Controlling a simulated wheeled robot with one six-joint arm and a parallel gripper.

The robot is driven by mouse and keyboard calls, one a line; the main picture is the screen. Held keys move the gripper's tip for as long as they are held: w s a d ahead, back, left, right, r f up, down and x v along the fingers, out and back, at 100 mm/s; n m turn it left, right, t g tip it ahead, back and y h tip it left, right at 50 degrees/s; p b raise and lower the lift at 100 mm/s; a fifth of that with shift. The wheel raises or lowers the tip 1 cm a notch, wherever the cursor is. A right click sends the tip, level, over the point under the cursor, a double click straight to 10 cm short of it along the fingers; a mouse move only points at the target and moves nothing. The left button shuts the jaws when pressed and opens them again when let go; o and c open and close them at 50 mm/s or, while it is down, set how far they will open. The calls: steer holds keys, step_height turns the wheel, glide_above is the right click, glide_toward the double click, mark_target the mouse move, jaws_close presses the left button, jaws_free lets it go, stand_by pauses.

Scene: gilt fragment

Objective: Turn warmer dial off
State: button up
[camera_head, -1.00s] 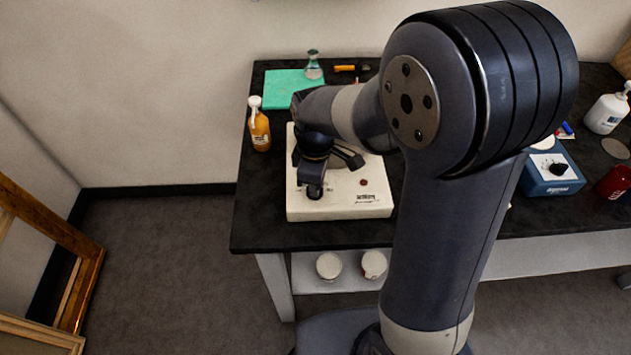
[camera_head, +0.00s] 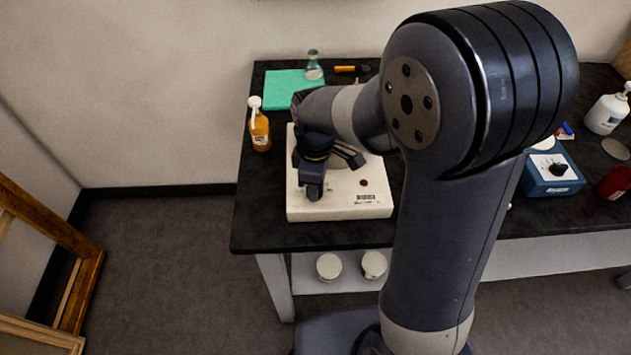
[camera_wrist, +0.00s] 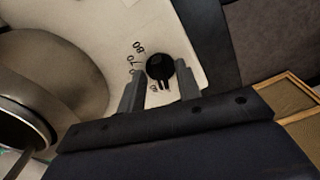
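The warmer is a cream box (camera_head: 340,208) with a small red spot and a dark label, near the left end of the black table. Its round black dial (camera_wrist: 160,67) shows in the wrist view, with numbers such as 80 and 70 printed around its left side. In the head view my gripper hides the dial. My gripper (camera_head: 334,177) is low over the warmer's front left. In the wrist view my gripper (camera_wrist: 160,76) is open, one finger on each side of the dial, with visible gaps. I cannot tell how far down the fingertips reach.
A round metal vessel (camera_wrist: 45,65) is close left in the wrist view. A blue box with a black knob (camera_head: 552,185) stands right. Wooden frames (camera_head: 85,265) lean at left.

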step_height(320, 180, up, 11)
stand_by(0.6)
steer(key=shift+f, duration=0.2)
step_height(320, 180, down, 11)
steer(key=shift+r, duration=0.1)
steer(key=shift+m, duration=0.3)
steer(key=shift+r, duration=0.1)
stand_by(0.4)
